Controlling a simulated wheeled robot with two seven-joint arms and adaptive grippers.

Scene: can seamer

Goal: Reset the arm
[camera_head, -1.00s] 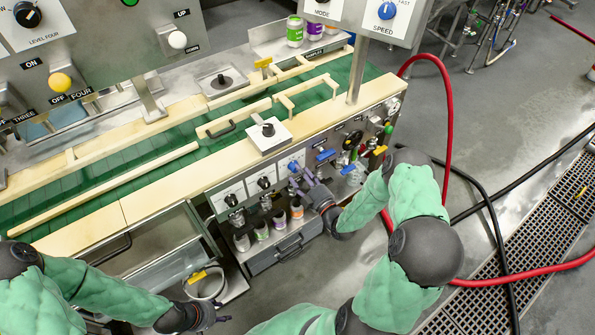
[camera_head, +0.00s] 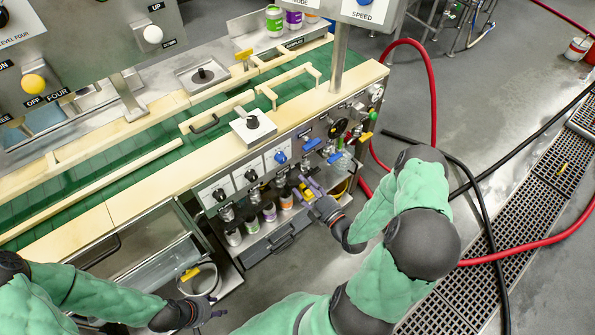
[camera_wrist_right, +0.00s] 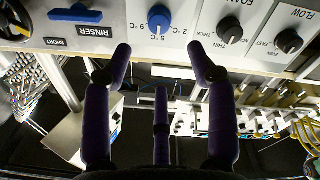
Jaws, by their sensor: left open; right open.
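My right gripper (camera_head: 306,189) is open and empty in front of the control panel, a little below and to the right of the blue knob (camera_head: 280,157). In the right wrist view its purple fingers (camera_wrist_right: 160,55) are spread, with nothing between them, and the blue knob (camera_wrist_right: 158,19) shows beyond the tips, apart from them. My left gripper (camera_head: 203,311) is open and empty at the lower left, below the open metal bin (camera_head: 160,262). Its fingers are small and dark in the head view.
Black knobs (camera_head: 251,175) sit beside the blue one on the panel. Several cans (camera_head: 269,211) stand on a shelf below it, above a grey drawer (camera_head: 283,240). A blue-handled valve (camera_head: 312,144) is to the right. A red hose (camera_head: 432,90) and black cables cross the floor.

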